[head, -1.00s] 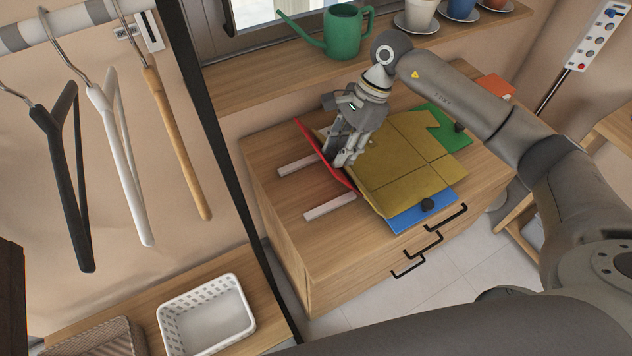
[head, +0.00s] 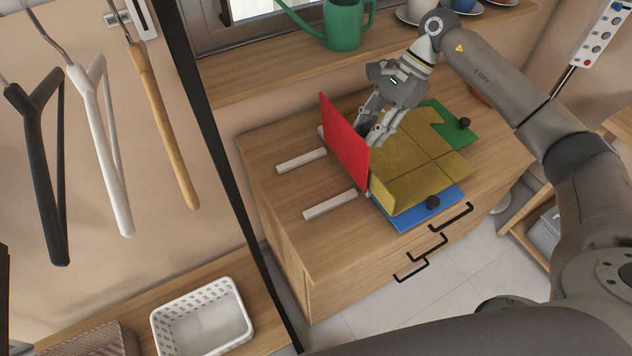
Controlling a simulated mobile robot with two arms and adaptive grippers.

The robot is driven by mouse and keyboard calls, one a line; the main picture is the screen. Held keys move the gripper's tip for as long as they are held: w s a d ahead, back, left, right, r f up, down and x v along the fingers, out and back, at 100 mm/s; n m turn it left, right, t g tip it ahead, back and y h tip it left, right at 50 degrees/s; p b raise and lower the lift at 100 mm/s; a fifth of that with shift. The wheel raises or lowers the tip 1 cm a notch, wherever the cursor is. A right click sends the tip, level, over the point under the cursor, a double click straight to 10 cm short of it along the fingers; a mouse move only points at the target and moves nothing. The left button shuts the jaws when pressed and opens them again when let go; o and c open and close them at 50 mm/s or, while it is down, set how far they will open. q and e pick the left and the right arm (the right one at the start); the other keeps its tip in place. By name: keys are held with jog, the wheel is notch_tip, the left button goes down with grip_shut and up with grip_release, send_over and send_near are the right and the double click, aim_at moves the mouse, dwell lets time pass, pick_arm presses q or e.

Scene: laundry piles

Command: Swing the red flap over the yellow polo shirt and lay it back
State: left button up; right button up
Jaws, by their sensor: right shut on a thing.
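The red flap (head: 344,142) stands steeply upright at the left side of the folding board on the wooden dresser. The yellow polo shirt (head: 412,164) lies on the board to its right, with its left part raised along the flap. My right gripper (head: 373,140) is at the flap's right side, shut on the flap's edge; its fingertips are partly hidden behind the flap. The blue flap (head: 432,212) and the green flap (head: 446,122) show from under the shirt, each with a black knob. My left gripper is not in view.
Two pale wooden strips (head: 331,204) lie left of the flap on the dresser top (head: 285,205). A green watering can (head: 343,24) and pots stand on the sill behind. Hangers (head: 103,150) and a white basket (head: 203,322) are at left.

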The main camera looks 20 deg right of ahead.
jog(key=shift+f, duration=0.1)
jog(key=d+b, duration=0.2)
jog(key=d+f+y+b, duration=0.1)
jog(key=shift+w+d, duration=0.35)
jog(key=shift+d, duration=0.05)
jog(key=shift+w+d+f+b, duration=0.1)
jog(key=shift+d+f+b, duration=0.15)
jog(key=shift+d+b, duration=0.45)
jog(key=shift+a, duration=0.15)
